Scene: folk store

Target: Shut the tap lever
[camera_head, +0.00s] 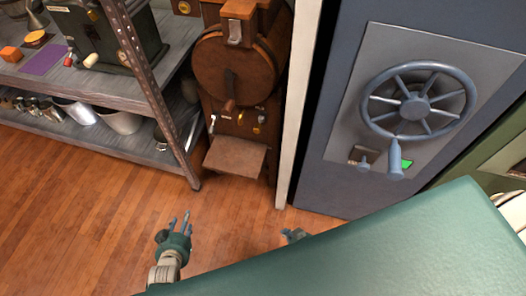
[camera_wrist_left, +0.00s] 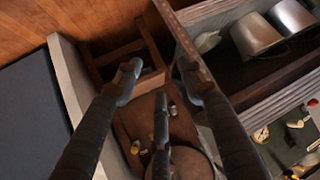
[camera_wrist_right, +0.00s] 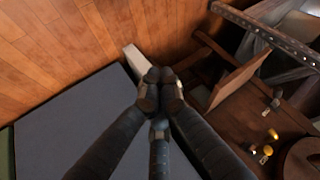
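A brown wooden machine with a round drum (camera_head: 232,68) stands beyond my grippers. On its front are a small pale lever (camera_head: 212,123) and small brass fittings (camera_head: 256,129), with a wooden handle (camera_head: 229,105) above. I cannot tell which part is the tap lever or how it is set. The fittings also show in the left wrist view (camera_wrist_left: 135,147) and the right wrist view (camera_wrist_right: 272,133). My left gripper (camera_head: 179,217) is open and empty, well short of the machine. My right gripper (camera_head: 287,233) is shut with nothing visible in it, partly hidden by my green body.
A metal shelf (camera_head: 118,92) with pots and a dark machine stands left. A pale post (camera_head: 298,100) separates the wooden machine from a blue-grey safe (camera_head: 335,150) with a spoked wheel (camera_head: 416,107). A small wooden ledge (camera_head: 235,157) juts out low. Wooden floor (camera_head: 90,200) is clear in front.

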